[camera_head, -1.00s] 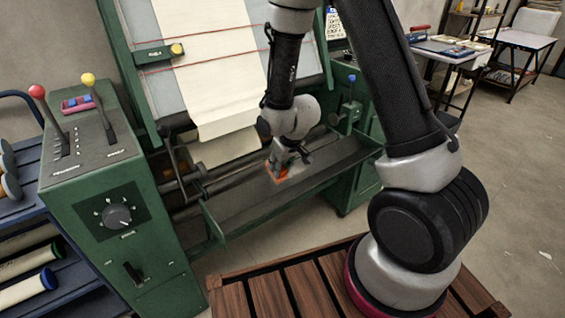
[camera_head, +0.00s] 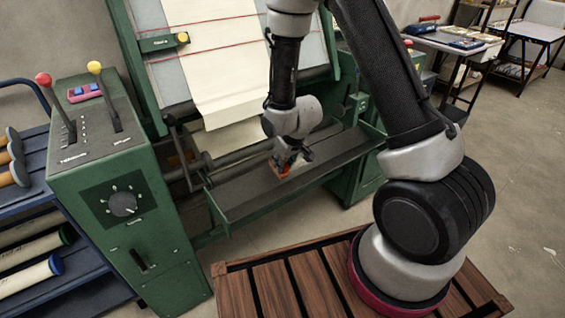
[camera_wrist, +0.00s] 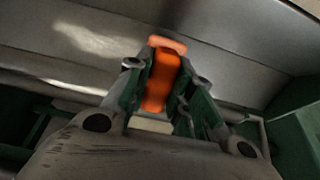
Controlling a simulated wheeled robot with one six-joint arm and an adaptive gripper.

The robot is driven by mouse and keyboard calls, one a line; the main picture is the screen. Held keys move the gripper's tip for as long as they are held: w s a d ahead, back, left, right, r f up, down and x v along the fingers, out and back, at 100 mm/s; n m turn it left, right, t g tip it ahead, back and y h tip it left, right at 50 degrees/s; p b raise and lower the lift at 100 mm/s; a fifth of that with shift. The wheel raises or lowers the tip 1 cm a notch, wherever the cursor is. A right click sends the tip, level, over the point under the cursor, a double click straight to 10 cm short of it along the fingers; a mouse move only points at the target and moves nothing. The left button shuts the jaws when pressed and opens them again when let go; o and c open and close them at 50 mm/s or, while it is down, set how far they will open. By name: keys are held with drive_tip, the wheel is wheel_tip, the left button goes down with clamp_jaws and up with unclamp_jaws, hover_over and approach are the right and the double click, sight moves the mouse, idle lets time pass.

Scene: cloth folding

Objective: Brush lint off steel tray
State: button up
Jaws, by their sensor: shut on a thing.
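My gripper (camera_head: 285,160) is low over the long steel tray (camera_head: 245,194) at the front of the green machine. In the wrist view my gripper (camera_wrist: 160,90) is shut on an orange brush (camera_wrist: 161,78), with the orange part between its two fingers. Only a small orange patch of the brush (camera_head: 284,169) shows in the head view. The brush's bristles are hidden, and I cannot tell whether it touches the tray. The tray's grey metal surface (camera_wrist: 230,66) fills much of the wrist view, with a pale glare patch. I cannot make out any lint.
The green machine's control box (camera_head: 125,200), with red- and yellow-knobbed levers, stands left of the tray. Cream cloth (camera_head: 205,75) hangs behind my gripper. A blue rack with rolls (camera_head: 30,275) is at far left. Floor at right is open.

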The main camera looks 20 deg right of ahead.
sight(285, 165)
drive_tip(key=shift+x, duration=0.95)
drive_tip(key=shift+w+d+r, duration=0.1)
drive_tip(key=shift+w+d, duration=0.2)
drive_tip(key=shift+d, duration=0.6)
drive_tip(key=shift+w+d, duration=0.25)
drive_tip(key=shift+d, duration=0.65)
drive_tip(key=shift+w+d, duration=0.6)
drive_tip(key=shift+d, duration=1.2)
drive_tip(key=shift+w+d, duration=0.55)
drive_tip(key=shift+d, duration=1.25)
drive_tip(key=shift+w+d, duration=0.6)
drive_tip(key=shift+d, duration=1.15)
drive_tip(key=shift+s+a, duration=0.3)
drive_tip(key=shift+a, duration=0.6)
drive_tip(key=shift+s+a, duration=0.3)
drive_tip(key=shift+a, duration=0.6)
drive_tip(key=shift+s+a, duration=0.55)
drive_tip(key=shift+a, duration=1.25)
drive_tip(key=shift+s+a, duration=0.6)
drive_tip(key=shift+a, duration=1.15)
drive_tip(key=shift+s+a, duration=0.55)
drive_tip(key=shift+a, duration=1.25)
drive_tip(key=shift+v, duration=2.85)
